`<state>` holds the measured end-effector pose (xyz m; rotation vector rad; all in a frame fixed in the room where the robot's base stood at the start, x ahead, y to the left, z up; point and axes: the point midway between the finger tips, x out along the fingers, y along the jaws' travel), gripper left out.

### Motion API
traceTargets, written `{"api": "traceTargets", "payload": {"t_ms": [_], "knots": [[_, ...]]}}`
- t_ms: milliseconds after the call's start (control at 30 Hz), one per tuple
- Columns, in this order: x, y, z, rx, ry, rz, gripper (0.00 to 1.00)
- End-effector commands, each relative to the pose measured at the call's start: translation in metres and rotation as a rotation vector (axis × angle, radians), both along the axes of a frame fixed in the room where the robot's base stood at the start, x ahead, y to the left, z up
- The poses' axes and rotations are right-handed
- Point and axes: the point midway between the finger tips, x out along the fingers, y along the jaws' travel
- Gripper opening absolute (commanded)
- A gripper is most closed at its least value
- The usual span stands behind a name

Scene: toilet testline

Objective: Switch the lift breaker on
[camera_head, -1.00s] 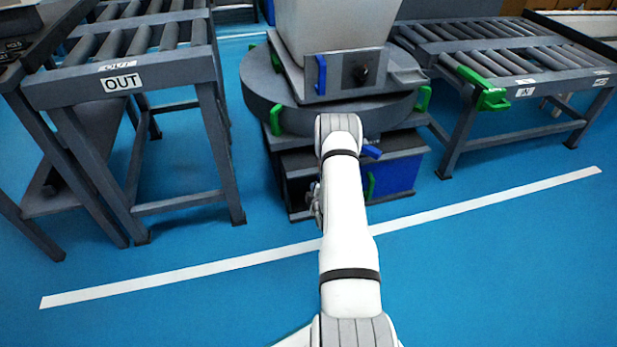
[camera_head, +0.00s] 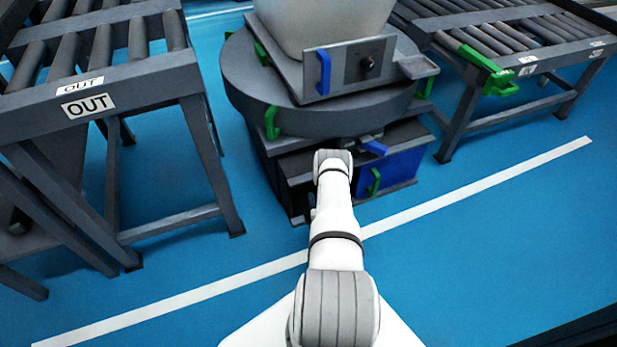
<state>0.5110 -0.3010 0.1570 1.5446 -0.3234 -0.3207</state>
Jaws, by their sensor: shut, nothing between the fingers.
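A blue lever (camera_head: 374,148) sticks out of a small grey fitting (camera_head: 350,141) on the front of the lift base, just below the round turntable (camera_head: 330,121). It may be the lift breaker; its on or off position is too small to tell. Below it is a blue panel (camera_head: 400,176) with a green handle (camera_head: 373,182). My white arm (camera_head: 336,215) reaches forward to the base, its end in front of the dark opening left of the lever. My gripper is hidden behind the arm, so its fingers do not show.
Above the turntable, a grey panel carries a blue handle (camera_head: 323,72) and a black knob (camera_head: 367,64). The OUT roller conveyor (camera_head: 140,75) stands left, another roller conveyor with a green bracket (camera_head: 488,72) right. The blue floor in front is clear, crossed by a white line (camera_head: 470,201).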

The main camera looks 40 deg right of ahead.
Motion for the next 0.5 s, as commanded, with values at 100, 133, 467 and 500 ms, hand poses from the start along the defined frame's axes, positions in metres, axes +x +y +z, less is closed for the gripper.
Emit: {"api": "traceTargets", "payload": {"t_ms": [100, 133, 467, 500], "knots": [[0.003, 0.003, 0.000, 0.001, 0.001, 0.008, 0.00], [0.003, 0.004, 0.000, 0.001, 0.001, 0.009, 0.00], [0.037, -0.007, -0.003, -0.002, -0.002, 0.017, 0.00], [0.045, -0.009, -0.004, -0.001, -0.002, 0.018, 0.00]]}}
